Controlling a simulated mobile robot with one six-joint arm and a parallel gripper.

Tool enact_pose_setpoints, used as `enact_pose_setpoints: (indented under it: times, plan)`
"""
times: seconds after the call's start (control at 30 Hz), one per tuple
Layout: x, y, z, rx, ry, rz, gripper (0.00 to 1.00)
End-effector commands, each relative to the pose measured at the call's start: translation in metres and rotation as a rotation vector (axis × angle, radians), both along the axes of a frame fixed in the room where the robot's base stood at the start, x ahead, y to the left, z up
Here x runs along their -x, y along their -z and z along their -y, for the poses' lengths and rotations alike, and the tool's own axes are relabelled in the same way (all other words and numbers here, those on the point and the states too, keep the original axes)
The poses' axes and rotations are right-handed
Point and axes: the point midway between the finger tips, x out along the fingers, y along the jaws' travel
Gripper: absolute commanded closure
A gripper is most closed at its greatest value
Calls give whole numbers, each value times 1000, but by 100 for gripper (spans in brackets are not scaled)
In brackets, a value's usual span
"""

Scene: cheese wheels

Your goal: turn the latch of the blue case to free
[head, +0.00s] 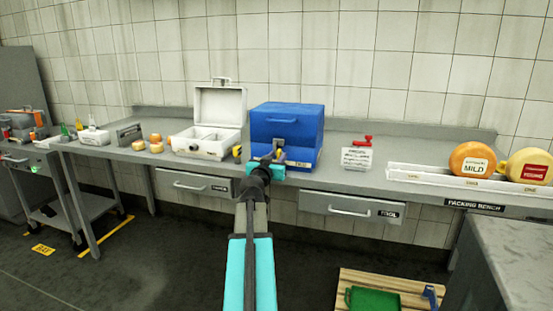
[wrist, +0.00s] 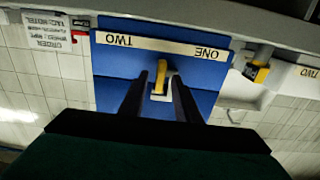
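The latch (wrist: 161,76) is a yellow lever on a pale plate, nearly in line with the gap between the two words and slightly tilted. My gripper (wrist: 159,74) is open, with one dark finger on each side of the lever and gaps showing between. In the head view my gripper (head: 272,160) is at the case's lower front and partly hides it.
An open white case (head: 215,107) stands just left of the blue case. A sign (head: 356,158) and a red item (head: 362,141) are to its right. Farther right, a white tray (head: 420,177) holds the MILD and YOUNG cheese wheels. Drawer handles project below the bench.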

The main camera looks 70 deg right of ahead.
Motion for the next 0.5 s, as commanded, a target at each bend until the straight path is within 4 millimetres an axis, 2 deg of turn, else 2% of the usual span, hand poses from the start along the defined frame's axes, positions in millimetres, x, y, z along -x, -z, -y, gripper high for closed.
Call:
enact_pose_setpoints:
  times: [0.2, 0.37, 0.43, 0.47, 0.5]
  plan:
    - [0, 0, 0, 0, 0, 0, 72]
    - [0, 0, 0, 0, 0, 0, 99]
    - [0, 0, 0, 0, 0, 0, 100]
    - [1, 1, -8, 0, 0, 0, 100]
    - [0, 0, -3, 0, 0, 0, 100]
